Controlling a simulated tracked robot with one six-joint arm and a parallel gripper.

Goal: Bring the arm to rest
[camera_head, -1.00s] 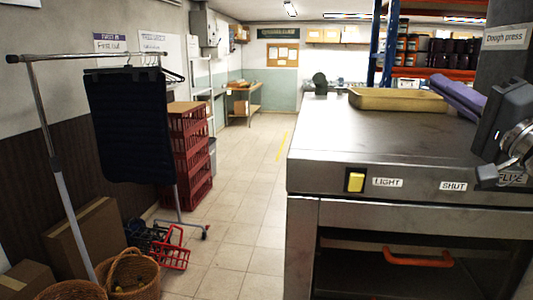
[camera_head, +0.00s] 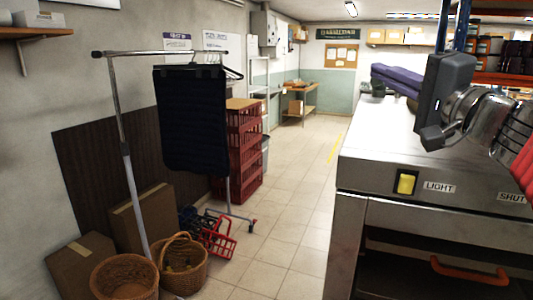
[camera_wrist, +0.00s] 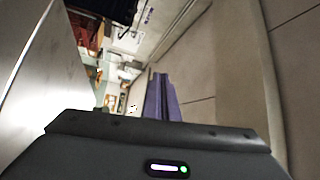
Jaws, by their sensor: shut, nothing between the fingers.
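My gripper (camera_head: 379,78) shows in the head view at the right, above the steel dough-press top (camera_head: 385,135). Its two purple fingers lie together with nothing between them and point left and away. The dark gripper body and my silver wrist extend to the right edge. The rest of my arm is mostly out of view.
A steel oven front with a yellow light switch (camera_head: 405,184) and orange handle (camera_head: 469,270) stands at right. A clothes rack with a dark garment (camera_head: 195,120), red crates (camera_head: 244,150) and wicker baskets (camera_head: 183,265) stand left. The tiled aisle (camera_head: 300,200) between is clear.

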